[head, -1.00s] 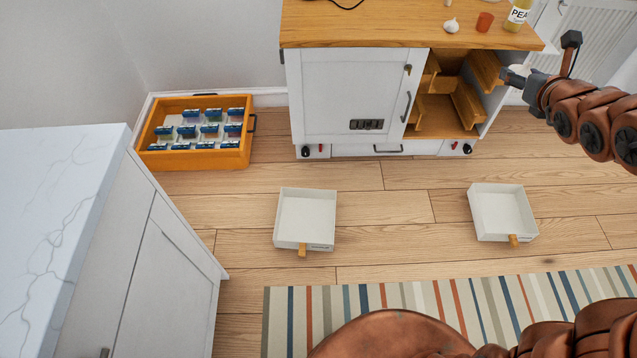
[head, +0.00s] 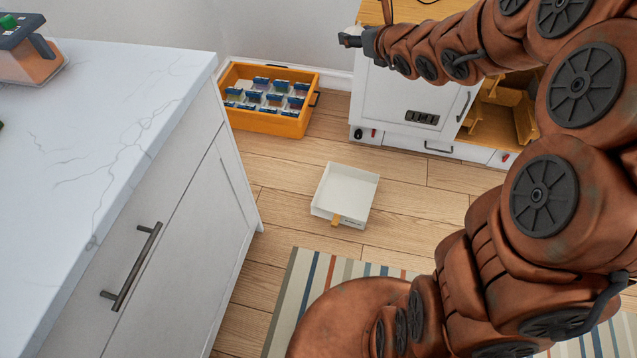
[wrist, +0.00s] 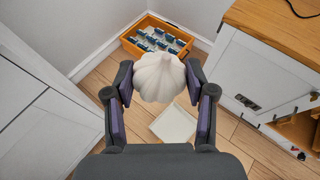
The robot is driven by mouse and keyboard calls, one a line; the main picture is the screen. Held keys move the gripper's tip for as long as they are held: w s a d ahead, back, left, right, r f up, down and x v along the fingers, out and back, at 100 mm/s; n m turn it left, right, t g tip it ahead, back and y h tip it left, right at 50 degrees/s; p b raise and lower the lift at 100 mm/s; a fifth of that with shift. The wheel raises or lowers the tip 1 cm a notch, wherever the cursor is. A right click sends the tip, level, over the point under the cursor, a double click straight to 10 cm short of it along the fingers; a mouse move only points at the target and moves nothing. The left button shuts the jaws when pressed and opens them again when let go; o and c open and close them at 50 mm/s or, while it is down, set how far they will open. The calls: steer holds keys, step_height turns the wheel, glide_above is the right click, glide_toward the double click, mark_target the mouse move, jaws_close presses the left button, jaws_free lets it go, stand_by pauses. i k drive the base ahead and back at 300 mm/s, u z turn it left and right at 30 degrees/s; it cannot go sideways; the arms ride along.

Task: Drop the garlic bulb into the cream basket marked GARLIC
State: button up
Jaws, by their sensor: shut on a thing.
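My gripper (head: 346,39) is at the upper middle of the head view, raised in front of the white cabinet's left side. In the wrist view my gripper (wrist: 160,88) is shut on the white garlic bulb (wrist: 159,76), one finger on each side of it. The bulb is held high above the floor. A cream basket (head: 338,218) stands on the wood floor, open at the top, with a tan tab and a small label too small to read. In the wrist view a cream basket (wrist: 178,138) shows partly, below the bulb and fingers.
An orange crate (head: 266,120) of several packets stands by the wall. A marble-topped counter (head: 110,120) fills the left side. The white cabinet (head: 400,105) stands at the back, its shelves open. A striped rug (head: 310,290) lies in front. My arm covers the right side.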

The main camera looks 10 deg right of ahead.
mark_target(336, 208)
steer(key=u, duration=0.05)
steer(key=i, duration=1)
